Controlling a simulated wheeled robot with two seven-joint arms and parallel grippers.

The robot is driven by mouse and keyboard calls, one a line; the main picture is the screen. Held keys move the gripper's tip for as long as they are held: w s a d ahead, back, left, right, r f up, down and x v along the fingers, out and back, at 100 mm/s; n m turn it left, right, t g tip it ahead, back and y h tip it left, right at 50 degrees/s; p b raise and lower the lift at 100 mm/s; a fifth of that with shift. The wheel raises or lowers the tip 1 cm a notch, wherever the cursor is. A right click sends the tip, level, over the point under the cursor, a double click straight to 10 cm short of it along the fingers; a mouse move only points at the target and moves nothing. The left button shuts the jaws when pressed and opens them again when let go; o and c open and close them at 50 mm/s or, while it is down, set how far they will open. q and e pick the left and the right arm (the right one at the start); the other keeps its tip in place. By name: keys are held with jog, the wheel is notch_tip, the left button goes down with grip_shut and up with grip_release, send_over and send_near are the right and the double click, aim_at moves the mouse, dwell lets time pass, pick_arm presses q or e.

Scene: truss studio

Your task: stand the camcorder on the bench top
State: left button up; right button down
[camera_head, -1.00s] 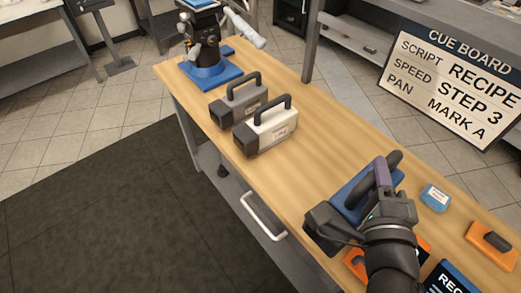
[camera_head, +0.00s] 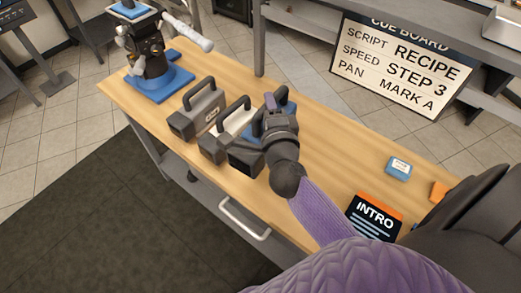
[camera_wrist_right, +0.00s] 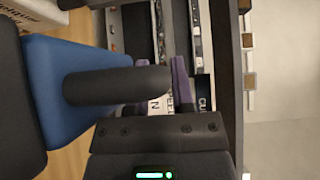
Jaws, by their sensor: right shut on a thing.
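A blue camcorder (camera_head: 288,107) with a dark lens end and a top handle is at the bench top (camera_head: 330,150), just right of a white camcorder (camera_head: 240,121). My right gripper (camera_head: 271,103) is shut on its dark handle and covers much of its body. In the right wrist view the blue body (camera_wrist_right: 65,85) and the handle (camera_wrist_right: 118,85) show, with my purple fingers at the handle. The camcorder looks upright; I cannot tell whether its base touches the bench or hangs just above. My left gripper is not in view.
A grey camcorder (camera_head: 198,108) stands left of the white one. A blue-based tripod head (camera_head: 155,75) is at the far left end. A small blue box (camera_head: 398,168), an orange item (camera_head: 438,191) and an INTRO card (camera_head: 374,217) lie at right. The bench's middle right is clear.

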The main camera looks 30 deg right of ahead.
jog(key=shift+w+d+f+m+g+h+p, duration=0.35)
jog(key=shift+w+d+f+m+h, duration=0.2)
jog(key=shift+d, duration=0.3)
jog(key=shift+w+d+f, duration=0.1)
jog(key=shift+f, duration=0.2)
notch_tip(320, 180, down, 10)
jog(key=b, duration=0.9)
jog(key=shift+f, duration=0.15)
jog(key=shift+r, duration=0.25)
jog(key=shift+f, duration=0.15)
jog(key=shift+c, duration=2.4)
grip_release()
jog(key=shift+r+p, duration=0.2)
jog(key=shift+p, duration=0.15)
jog(key=v, duration=1.2)
